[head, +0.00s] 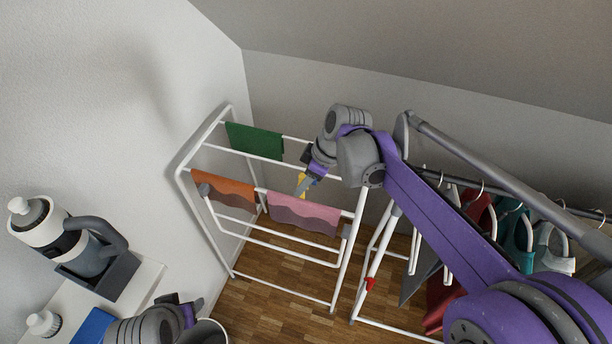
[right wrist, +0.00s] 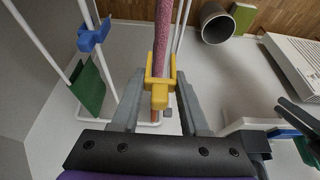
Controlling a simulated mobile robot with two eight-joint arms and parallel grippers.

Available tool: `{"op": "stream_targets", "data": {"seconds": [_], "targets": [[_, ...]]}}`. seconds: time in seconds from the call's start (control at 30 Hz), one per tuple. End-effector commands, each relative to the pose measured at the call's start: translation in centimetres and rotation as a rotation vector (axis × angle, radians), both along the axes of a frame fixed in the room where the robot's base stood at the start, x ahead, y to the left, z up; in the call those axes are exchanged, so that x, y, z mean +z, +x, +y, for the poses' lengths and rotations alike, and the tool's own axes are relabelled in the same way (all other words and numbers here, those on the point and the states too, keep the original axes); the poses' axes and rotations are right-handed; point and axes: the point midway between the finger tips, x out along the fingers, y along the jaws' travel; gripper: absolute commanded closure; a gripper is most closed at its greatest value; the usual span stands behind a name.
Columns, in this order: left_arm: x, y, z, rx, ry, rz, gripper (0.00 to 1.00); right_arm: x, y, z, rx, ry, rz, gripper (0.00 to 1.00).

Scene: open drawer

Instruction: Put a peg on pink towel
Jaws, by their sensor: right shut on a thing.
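The pink towel (head: 303,213) hangs over a bar of the white drying rack, right of the orange towel (head: 226,188). My right gripper (head: 303,179) is at the pink towel's upper edge, shut on a yellow peg (head: 301,184). In the right wrist view, the yellow peg (right wrist: 160,93) is between the fingers, with its prongs on either side of the towel-covered bar; the pink towel (right wrist: 163,30) runs away from it. I cannot tell whether the peg grips the cloth. My left gripper (head: 188,311) is low at the left; its fingers are unclear.
A green towel (head: 254,140) hangs on the rack's back bar. A blue peg (right wrist: 93,35) is on a rack bar near the gripper. A clothes rail (head: 500,158) with hangers stands right, with a red peg (head: 370,284) low on a frame.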

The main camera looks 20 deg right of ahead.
Motion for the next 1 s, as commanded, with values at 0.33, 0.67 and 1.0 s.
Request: {"op": "stream_targets", "data": {"seconds": [0.33, 0.67, 1.0], "targets": [[0.1, 0.0, 0.0, 0.0, 0.0, 0.0, 0.5, -0.1, 0.0, 0.0, 0.0, 0.002, -0.001, 1.0], [-1.3, -0.3, 0.0, 0.0, 0.0, 0.006, 0.5, -2.0, 0.0, 0.0, 0.0, 0.001, -0.001, 1.0], [-2.9, -0.7, 0.0, 0.0, 0.0, 0.013, 0.5, -4.3, 0.0, 0.0, 0.0, 0.001, -0.001, 1.0]]}}
